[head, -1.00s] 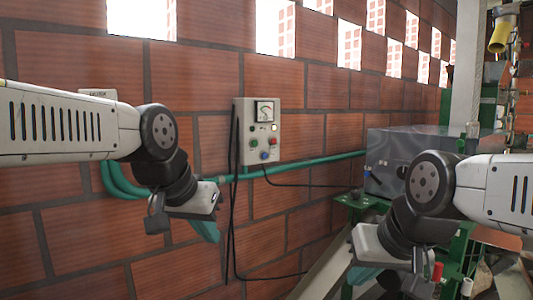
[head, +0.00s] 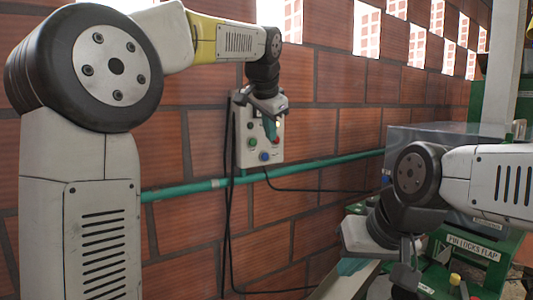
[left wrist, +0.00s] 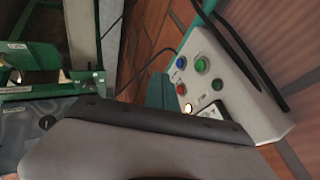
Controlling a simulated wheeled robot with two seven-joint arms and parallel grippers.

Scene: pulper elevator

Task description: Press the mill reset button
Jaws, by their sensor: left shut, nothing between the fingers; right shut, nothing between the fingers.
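A grey control box (head: 243,157) hangs on the brick wall. It has a green button (head: 252,143), a blue button (head: 264,156) and a red button. In the left wrist view the green (left wrist: 201,65), blue (left wrist: 181,62) and red (left wrist: 181,89) buttons show beside a pale round one (left wrist: 188,107). I cannot read which one is mill reset. My left gripper (head: 269,130) is shut, its teal fingertips in front of the box's upper part, hiding the meter. Contact cannot be told. My right gripper (head: 352,265) is shut, low at the right, away from the box.
Black cables (head: 227,200) hang below the box. A green pipe (head: 325,169) runs along the wall beneath it. A grey machine housing (head: 400,133) on a green frame stands at the right, behind my right arm. Wall openings are above.

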